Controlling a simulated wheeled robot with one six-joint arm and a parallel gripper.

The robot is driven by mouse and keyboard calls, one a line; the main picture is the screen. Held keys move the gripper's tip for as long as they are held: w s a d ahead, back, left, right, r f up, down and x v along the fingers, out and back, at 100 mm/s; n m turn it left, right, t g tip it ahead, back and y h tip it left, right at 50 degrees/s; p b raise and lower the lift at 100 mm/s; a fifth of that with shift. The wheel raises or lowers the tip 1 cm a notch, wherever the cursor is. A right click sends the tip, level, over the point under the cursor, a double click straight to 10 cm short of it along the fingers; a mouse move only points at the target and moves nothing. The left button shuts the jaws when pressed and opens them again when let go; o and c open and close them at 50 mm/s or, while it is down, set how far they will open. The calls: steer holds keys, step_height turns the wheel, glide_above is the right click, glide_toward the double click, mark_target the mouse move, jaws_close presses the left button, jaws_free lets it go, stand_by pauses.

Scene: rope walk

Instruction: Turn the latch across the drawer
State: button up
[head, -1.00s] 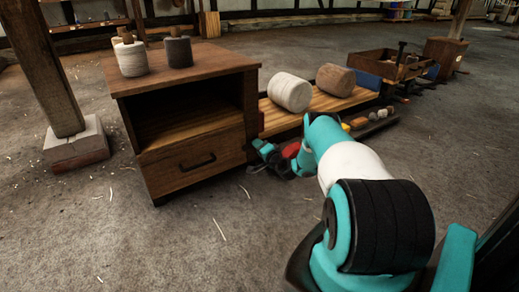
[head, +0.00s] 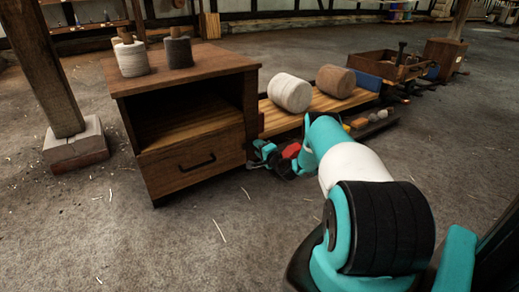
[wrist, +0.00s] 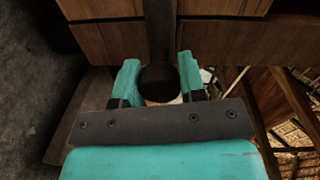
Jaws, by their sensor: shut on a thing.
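The wooden cabinet (head: 250,95) has an open shelf above a drawer (head: 180,172) with a dark bar handle; the drawer looks shut. In the wrist view, a dark bar with a round end, seemingly the latch (wrist: 161,30), runs from the top edge down between my fingers, against brown wood. My gripper (wrist: 160,82) is shut on its round end, one teal finger on each side. In the head view my gripper (head: 258,153) is low at the cabinet's right front corner. The latch cannot be made out clearly there.
Two spools (head: 133,58) stand on the cabinet top. A low plank bench (head: 330,100) with two large rolls stands to the right, close behind my arm. A wooden post on a stone block (head: 75,143) stands at left. The floor in front is clear.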

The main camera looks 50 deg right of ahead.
steer(key=o, duration=0.9)
steer(key=p+v, duration=1.6)
steer(key=v, duration=0.1)
steer(key=shift+s+p, duration=0.25)
steer(key=shift+p, duration=0.1)
